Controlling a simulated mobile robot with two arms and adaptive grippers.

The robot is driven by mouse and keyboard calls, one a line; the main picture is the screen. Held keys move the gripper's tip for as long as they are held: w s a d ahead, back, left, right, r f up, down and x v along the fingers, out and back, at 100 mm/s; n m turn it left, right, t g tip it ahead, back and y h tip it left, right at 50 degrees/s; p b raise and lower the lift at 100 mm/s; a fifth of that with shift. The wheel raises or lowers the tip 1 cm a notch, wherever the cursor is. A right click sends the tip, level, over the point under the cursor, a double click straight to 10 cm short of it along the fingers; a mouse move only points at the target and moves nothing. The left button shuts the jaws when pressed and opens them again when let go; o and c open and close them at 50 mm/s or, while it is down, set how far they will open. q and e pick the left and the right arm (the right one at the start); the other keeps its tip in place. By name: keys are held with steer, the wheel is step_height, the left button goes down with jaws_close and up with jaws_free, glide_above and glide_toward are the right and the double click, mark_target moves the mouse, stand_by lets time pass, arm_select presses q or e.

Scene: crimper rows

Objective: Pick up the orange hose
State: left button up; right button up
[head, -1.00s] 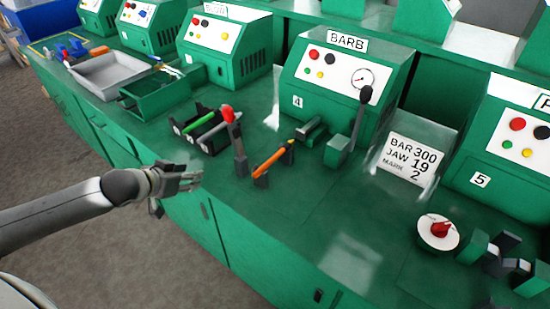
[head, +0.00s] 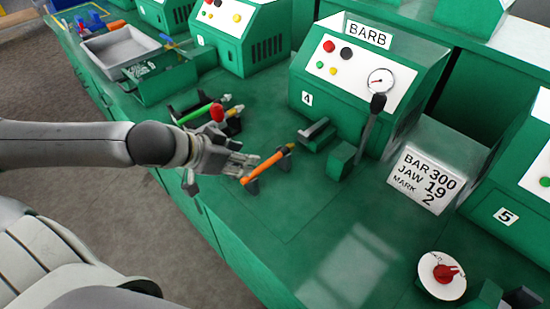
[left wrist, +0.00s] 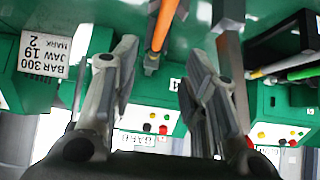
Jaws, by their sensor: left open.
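The orange hose (head: 262,168) lies on small dark rests on the green bench, in front of the machine marked BARB. It slants up to the right and has a dark, brass-coloured end at the right. My left gripper (head: 243,165) is just left of the hose's near end and looks apart from it. In the left wrist view the gripper's two fingers (left wrist: 160,65) are spread open with nothing between their tips. The orange hose (left wrist: 163,24) shows beyond them at the top middle. My right gripper is not in view.
A rack with a green hose (head: 195,115) and a red-knobbed lever (head: 217,112) stand close behind my left gripper. A black-handled lever (head: 372,125) and a BAR/JAW/MARK sign (head: 425,180) are to the right. The bench front (head: 300,240) is clear.

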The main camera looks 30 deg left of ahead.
mark_target(266, 163)
arm_select(q)
steer(key=shift+w+a+f+b, duration=0.1)
steer(key=shift+w+f+b, duration=0.2)
steer(key=shift+f+b, duration=0.2)
steer(key=shift+w+f, duration=0.15)
steer(key=shift+w, duration=0.05)
steer(key=shift+w+d+f+b, duration=0.3)
steer(key=shift+d+f+b, duration=0.05)
steer(key=shift+d+b, duration=0.2)
steer(key=shift+w+f, duration=0.2)
steer(key=shift+w, duration=0.1)
steer(key=shift+w+d+f, duration=0.1)
steer(key=shift+w+f, duration=0.35)
steer(key=shift+f, duration=0.05)
steer(key=shift+x, duration=0.8)
steer(key=shift+p+x, duration=0.35)
steer(key=shift+x, duration=1.75)
steer(key=shift+s, duration=0.1)
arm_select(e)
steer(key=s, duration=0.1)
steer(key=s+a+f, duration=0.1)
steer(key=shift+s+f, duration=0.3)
arm_select(q)
steer(key=shift+c, duration=0.5)
